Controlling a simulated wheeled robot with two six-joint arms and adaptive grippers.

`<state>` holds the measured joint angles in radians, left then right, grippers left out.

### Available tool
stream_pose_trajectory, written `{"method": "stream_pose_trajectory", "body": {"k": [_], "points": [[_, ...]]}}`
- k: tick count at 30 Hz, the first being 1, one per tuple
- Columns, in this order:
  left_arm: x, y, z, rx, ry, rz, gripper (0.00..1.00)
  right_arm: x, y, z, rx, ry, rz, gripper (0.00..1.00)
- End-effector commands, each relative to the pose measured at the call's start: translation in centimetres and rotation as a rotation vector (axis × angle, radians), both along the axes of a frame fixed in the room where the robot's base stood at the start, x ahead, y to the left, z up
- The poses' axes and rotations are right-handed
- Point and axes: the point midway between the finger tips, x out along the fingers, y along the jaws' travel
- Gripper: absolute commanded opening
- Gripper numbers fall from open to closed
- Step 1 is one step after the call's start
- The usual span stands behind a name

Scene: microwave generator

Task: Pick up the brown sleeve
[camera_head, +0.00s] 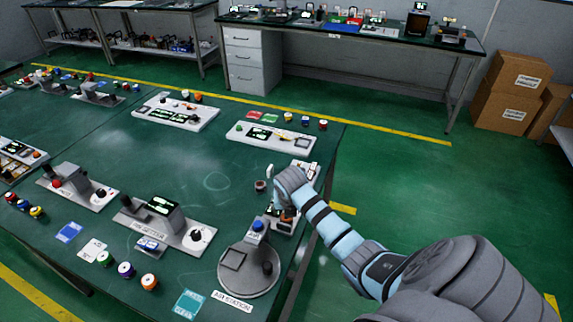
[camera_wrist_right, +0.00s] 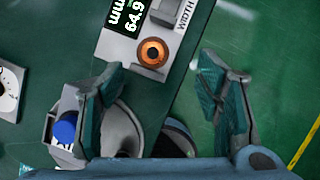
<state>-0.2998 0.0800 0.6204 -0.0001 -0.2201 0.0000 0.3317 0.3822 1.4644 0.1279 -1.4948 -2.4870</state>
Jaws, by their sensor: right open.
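The brown sleeve (camera_wrist_right: 153,52), a short orange-brown ring with a dark hole, stands upright on a light grey gauge (camera_wrist_right: 130,45) marked WIDTH, which has a lit display. My right gripper (camera_wrist_right: 165,92) is open and empty above the table edge. In the wrist view the sleeve appears beyond the fingertips, left of the middle of the gap, and neither finger touches it. In the head view my right gripper (camera_head: 279,203) and arm cover much of that spot, so the sleeve is hard to make out there. My left gripper is not in view.
A round grey station (camera_head: 248,270) with a blue button (camera_head: 257,225) stands close by; the button also shows in the wrist view (camera_wrist_right: 65,129). Several devices and coloured cylinders cover the green table (camera_head: 195,155). Right of its edge is open floor. Cardboard boxes (camera_head: 505,105) stand far right.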

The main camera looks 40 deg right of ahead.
Motion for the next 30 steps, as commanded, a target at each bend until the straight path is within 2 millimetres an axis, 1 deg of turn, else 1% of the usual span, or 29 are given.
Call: {"method": "stream_pose_trajectory", "body": {"k": [1, 5, 9, 12, 14, 19, 20, 30], "points": [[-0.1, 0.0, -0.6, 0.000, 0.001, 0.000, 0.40, 0.3, -0.2, -1.1, 0.000, 0.001, -0.001, 0.59], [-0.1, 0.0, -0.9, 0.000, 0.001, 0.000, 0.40, 0.8, -0.4, -2.6, 0.002, 0.000, -0.001, 0.59], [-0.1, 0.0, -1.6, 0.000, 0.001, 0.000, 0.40, 1.7, -0.3, -5.3, 0.002, 0.001, -0.001, 0.59], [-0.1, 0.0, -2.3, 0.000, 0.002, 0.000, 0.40, 2.2, -0.8, -6.7, 0.001, -0.001, -0.001, 0.59], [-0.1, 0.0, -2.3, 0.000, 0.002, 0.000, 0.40, 2.3, -0.9, -7.0, 0.001, -0.001, -0.001, 0.59], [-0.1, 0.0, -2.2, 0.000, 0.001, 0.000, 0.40, 2.3, -0.9, -6.9, 0.001, -0.002, 0.000, 0.59], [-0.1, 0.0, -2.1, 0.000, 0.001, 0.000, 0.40, 2.3, -0.9, -6.9, 0.001, -0.002, 0.000, 0.56], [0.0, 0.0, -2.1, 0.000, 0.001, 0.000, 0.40, 2.3, -0.9, -6.8, 0.000, -0.002, -0.001, 0.02]]}}
